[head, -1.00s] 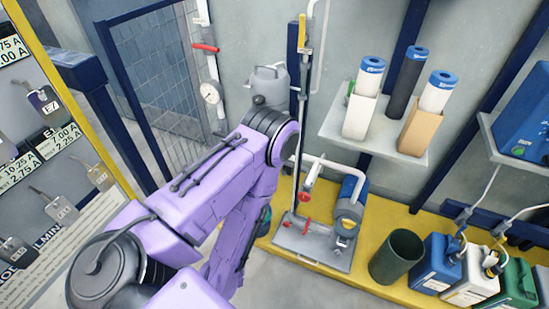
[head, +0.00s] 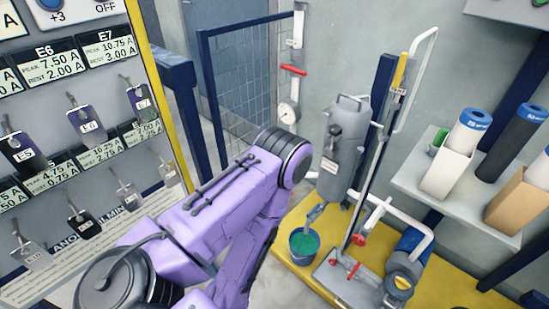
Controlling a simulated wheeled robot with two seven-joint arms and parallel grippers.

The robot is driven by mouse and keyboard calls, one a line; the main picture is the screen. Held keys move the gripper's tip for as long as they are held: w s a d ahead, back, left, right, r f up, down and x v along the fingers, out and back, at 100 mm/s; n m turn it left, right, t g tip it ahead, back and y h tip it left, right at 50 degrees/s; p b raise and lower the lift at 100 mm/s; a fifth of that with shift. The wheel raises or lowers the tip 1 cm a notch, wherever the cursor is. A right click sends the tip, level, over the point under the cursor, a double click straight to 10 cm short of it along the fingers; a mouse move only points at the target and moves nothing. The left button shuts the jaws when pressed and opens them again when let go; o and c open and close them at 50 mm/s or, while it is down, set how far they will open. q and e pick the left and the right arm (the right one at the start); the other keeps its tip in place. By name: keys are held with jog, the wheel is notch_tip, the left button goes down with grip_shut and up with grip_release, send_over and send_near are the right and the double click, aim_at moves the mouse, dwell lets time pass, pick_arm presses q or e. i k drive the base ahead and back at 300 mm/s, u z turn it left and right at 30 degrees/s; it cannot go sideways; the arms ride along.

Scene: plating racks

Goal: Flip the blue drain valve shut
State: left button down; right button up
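A small blue lever (head: 316,213), which looks like the drain valve handle, sits low beside the grey filter vessel (head: 341,150). It slants up and to the right above a blue bucket (head: 303,246) holding green liquid. At this size I cannot tell its exact joint with the pipe. My purple arm comes in from the lower left, bends at its elbow left of the vessel and runs back down. Its gripper does not show, and neither does my other gripper. Nothing of mine visibly touches the lever.
A grey tray (head: 340,283) with red handles, a pole and a blue pump (head: 405,262) stands right of the bucket on the yellow platform (head: 455,287). A wall shelf (head: 455,205) holds filter cartridges. A key board (head: 75,130) is at left, with a mesh gate (head: 240,110) behind my arm.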

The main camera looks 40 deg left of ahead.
aim_at(316, 208)
jog(key=u, duration=0.55)
jog(key=i, duration=0.5)
jog(key=u, duration=2.55)
jog(key=k, duration=0.4)
jog(key=z, duration=0.9)
jog(key=i, duration=0.5)
